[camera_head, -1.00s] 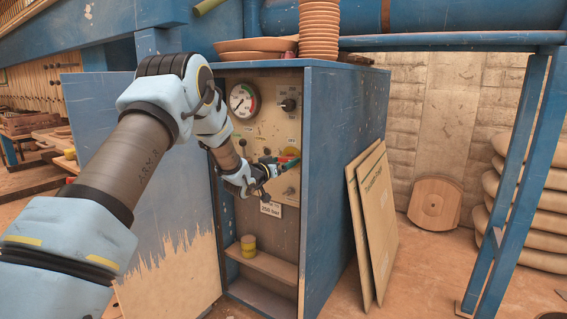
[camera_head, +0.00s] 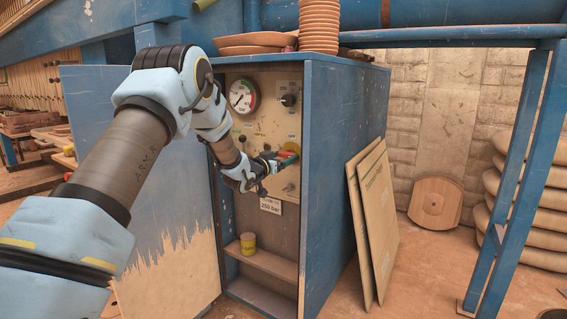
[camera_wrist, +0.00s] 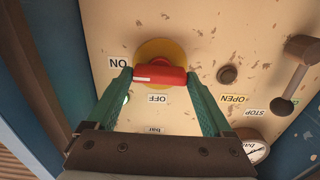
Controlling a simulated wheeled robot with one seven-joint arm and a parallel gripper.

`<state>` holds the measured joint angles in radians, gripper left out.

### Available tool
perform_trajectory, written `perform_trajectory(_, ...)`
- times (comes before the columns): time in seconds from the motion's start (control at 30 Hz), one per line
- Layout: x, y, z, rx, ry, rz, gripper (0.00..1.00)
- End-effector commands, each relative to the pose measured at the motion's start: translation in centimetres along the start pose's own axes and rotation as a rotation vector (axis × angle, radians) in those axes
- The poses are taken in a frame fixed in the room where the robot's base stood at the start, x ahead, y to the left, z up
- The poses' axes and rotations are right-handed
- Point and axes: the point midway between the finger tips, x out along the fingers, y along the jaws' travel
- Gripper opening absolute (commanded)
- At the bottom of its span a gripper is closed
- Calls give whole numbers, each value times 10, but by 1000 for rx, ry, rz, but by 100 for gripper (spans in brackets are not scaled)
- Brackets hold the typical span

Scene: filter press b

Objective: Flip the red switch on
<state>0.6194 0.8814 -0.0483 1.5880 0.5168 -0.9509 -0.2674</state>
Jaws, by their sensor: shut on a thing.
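The red switch (camera_wrist: 160,75) is a bar-shaped handle on a round yellow plate (camera_wrist: 163,52). It lies sideways in the wrist view, its white mark at the left end, on the side of the ON label (camera_wrist: 118,62). The OFF label (camera_wrist: 158,99) is below it. My gripper (camera_wrist: 160,77) is shut on the red switch, one green finger at each end of the bar. In the head view my gripper (camera_head: 274,163) reaches into the open blue cabinet (camera_head: 345,140), at the right part of the panel. My gripper partly hides the switch there.
The panel also bears a gauge (camera_head: 242,97), a black knob (camera_head: 288,101) and a lever (camera_wrist: 297,75). The cabinet door (camera_head: 165,220) stands open at left. A yellow tin (camera_head: 248,245) is on the shelf below. Boards (camera_head: 374,220) lean outside at right.

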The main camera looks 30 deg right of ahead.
Motion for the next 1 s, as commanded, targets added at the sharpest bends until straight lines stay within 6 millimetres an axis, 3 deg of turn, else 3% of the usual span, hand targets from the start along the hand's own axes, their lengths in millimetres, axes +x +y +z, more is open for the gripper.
perform_trajectory(0.23, 0, 0, 1, 6, -3, 0, 29)
perform_trajectory(0.27, 0, 0, 1, 6, -3, 0, 87)
perform_trajectory(0.37, 0, 0, 1, 5, -3, 0, 98)
perform_trajectory(0.73, -8, -1, 0, 4, -3, -1, 100)
perform_trajectory(1.0, -57, -1, 0, 3, -3, -2, 100)
